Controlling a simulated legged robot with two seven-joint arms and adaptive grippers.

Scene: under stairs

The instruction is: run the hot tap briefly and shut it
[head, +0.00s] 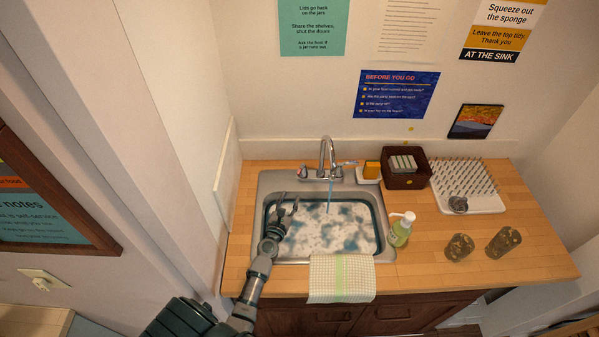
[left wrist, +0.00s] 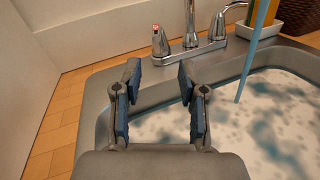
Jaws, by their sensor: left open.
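The chrome tap (head: 326,150) stands behind the sink, and a blue stream of water (head: 330,192) falls from its spout; the stream also shows in the left wrist view (left wrist: 246,65). The left tap handle (head: 303,171) carries a red mark in the left wrist view (left wrist: 159,42). The right handle (head: 347,164) points out to the right. My left gripper (head: 289,207) is open and empty over the left part of the sink. In the left wrist view its fingers (left wrist: 158,75) are apart, short of the red-marked handle and not touching it.
The sink (head: 387,252) holds foamy water. A cloth (head: 341,279) hangs over its front edge. A soap bottle (head: 401,230), two glasses (head: 459,247), a drying rack (head: 480,203) and a brown basket (head: 405,180) stand to the right. A wall is close on the left.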

